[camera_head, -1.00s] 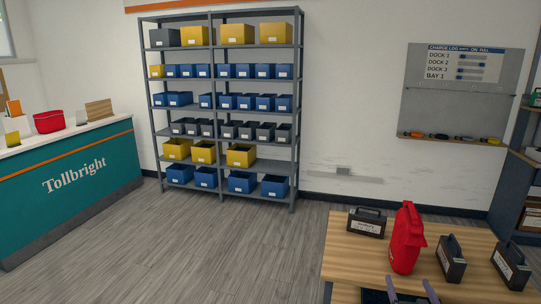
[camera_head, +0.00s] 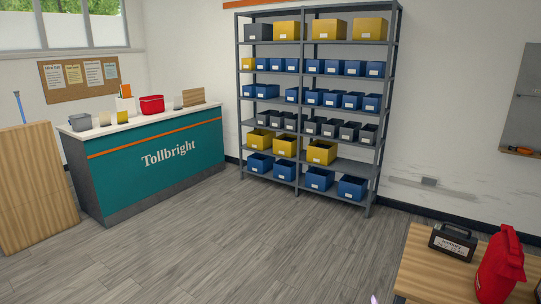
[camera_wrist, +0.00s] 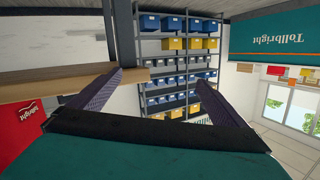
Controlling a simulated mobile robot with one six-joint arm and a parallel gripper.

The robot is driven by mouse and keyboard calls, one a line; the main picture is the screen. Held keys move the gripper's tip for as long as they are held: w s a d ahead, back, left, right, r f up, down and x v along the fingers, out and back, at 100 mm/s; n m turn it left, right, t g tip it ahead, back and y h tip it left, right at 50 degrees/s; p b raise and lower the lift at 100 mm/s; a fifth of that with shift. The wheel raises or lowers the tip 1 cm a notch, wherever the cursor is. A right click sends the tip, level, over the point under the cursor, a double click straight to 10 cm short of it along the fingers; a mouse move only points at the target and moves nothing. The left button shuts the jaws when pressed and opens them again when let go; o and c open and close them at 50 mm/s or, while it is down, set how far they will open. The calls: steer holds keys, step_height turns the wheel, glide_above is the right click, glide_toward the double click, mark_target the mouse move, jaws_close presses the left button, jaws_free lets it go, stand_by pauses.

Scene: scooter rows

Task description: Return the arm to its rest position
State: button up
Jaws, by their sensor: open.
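My gripper (camera_wrist: 160,78) is open and empty in the wrist view, its two dark fingers spread apart with the shelf rack seen between them. That view is upside down. In the head view only a small pale finger tip (camera_head: 374,299) shows at the bottom edge, left of the wooden table (camera_head: 420,262). The rest of my arm is out of the head view. A red bag (camera_head: 499,268) stands on the table, and a red thing with white lettering (camera_wrist: 20,125) shows left of the fingers in the wrist view. Nothing is seen touching the fingers.
A black case (camera_head: 453,242) stands on the table beside the red bag. A grey rack (camera_head: 371,180) with blue, grey and yellow bins is by the wall. A teal Tollbright counter (camera_head: 160,165) and a leaning wooden panel (camera_head: 35,190) are at the left. The floor between is clear.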

steer(key=a+f+g+y, duration=0.1)
steer(key=a+f+g, duration=0.3)
steer(key=a+f, duration=0.9)
steer(key=s+a+f+n+g, duration=0.1)
steer(key=s+a+f+g, duration=0.4)
steer(key=s+a+f, duration=0.4)
steer(key=s+a+f+n+g+y, duration=0.1)
steer(key=s+a+f+g, duration=0.15)
steer(key=s, duration=0.35)
steer(key=s+a+f+g, duration=0.2)
steer(key=s+f+g, duration=0.1)
steer(key=s+f, duration=0.15)
steer(key=s+a+r+n+g, duration=0.1)
steer(key=s+a+g, duration=0.1)
steer(key=s, duration=0.5)
steer(key=s+a+r+n+g+y, duration=0.1)
steer(key=s+g, duration=0.3)
steer(key=s, duration=0.4)
steer(key=shift+a+r+n+g, duration=0.35)
steer(key=shift+a+r+n, duration=0.05)
steer(key=shift+r, duration=0.1)
